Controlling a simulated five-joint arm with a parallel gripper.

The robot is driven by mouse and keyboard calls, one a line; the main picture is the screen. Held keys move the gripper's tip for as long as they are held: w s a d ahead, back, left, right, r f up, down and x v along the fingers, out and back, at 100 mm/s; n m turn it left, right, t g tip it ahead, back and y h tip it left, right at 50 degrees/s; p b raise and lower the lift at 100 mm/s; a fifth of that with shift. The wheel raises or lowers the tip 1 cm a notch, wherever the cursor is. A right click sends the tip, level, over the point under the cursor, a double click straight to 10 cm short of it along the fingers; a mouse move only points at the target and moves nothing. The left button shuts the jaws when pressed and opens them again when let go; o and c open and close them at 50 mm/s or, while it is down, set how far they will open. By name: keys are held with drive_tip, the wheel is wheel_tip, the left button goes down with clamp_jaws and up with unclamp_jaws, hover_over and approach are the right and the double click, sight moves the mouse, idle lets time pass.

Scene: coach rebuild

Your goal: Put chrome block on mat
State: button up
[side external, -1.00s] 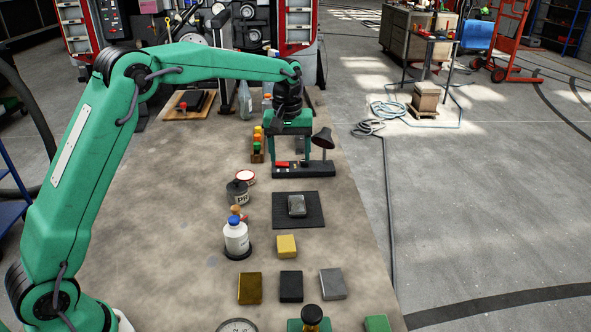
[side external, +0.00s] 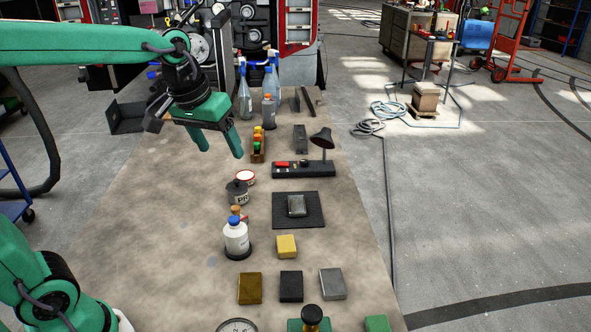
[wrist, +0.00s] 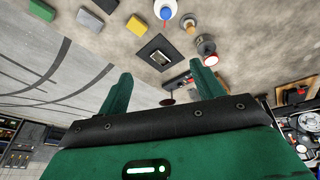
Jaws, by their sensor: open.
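A shiny silver-grey chrome block (side external: 297,206) lies on the dark square mat (side external: 312,222), near the middle of it. In the wrist view the chrome block (wrist: 158,58) also sits within the mat (wrist: 147,46). My gripper (side external: 221,147) is open and empty, raised above the back left of the table, well apart from the mat and block. Its two green fingers (wrist: 187,84) stand wide apart in the wrist view, with nothing between them held.
A yellow block (side external: 287,246) and several other blocks lie in front.

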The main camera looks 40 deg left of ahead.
drive_tip(key=s+f+m+t, duration=0.1)
drive_tip(key=s+f+m, duration=0.2)
drive_tip(key=s, duration=0.9)
drive_tip(key=shift+s+f+t, duration=0.4)
drive_tip(key=shift+f, duration=0.1)
